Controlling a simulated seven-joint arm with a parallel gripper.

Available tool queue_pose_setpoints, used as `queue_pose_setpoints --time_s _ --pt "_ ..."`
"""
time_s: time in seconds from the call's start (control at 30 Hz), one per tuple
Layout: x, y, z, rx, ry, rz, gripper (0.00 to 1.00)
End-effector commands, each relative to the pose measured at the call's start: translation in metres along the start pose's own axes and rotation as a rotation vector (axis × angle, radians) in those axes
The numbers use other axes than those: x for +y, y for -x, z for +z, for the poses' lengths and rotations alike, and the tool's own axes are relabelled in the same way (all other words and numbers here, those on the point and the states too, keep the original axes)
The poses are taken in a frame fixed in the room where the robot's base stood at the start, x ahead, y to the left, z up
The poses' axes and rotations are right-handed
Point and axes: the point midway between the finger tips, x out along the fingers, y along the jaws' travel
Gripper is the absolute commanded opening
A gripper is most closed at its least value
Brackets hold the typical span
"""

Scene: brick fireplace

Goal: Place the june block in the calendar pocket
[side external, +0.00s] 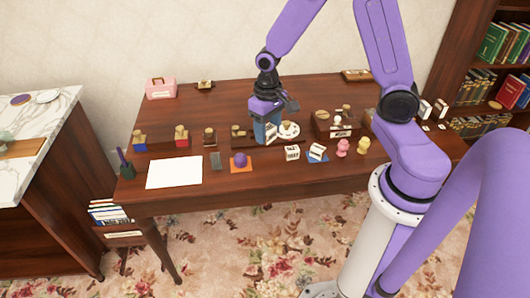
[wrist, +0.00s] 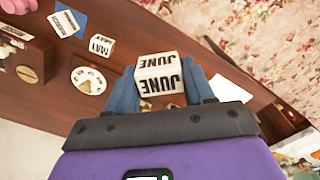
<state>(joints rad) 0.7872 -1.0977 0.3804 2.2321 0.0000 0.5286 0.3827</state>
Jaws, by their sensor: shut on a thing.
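The june block (wrist: 158,75) is a white cube with "JUNE" in black on two visible faces. My gripper (wrist: 160,88) is shut on it, one blue finger at each side. In the side view my gripper (side external: 267,138) hangs low over the middle of the desk, left of a white dial; its fingers mostly hide the block there. A dark wooden box (side external: 322,133) with a white label stands right of the dial; it also shows at the wrist view's left (wrist: 30,92). I cannot tell for certain whether it holds the calendar pocket.
White paper (side external: 174,172) lies on the desk's left.

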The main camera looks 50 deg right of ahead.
Motion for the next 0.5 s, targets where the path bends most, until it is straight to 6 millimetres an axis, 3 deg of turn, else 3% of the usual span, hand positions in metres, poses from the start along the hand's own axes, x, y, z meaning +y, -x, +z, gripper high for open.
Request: queue_pose_setpoints --time_s 0.1,0.23,0.37,0.5 --pt "-0.005 0.005 -0.007 0.001 0.056 0.000 0.24" --pt "0.006 0.004 -0.014 -0.001 0.033 0.000 0.24" --pt "0.032 -0.002 -0.023 -0.003 -0.052 0.001 0.24" --pt "0.071 -0.009 -0.032 -0.002 -0.174 0.000 0.24"
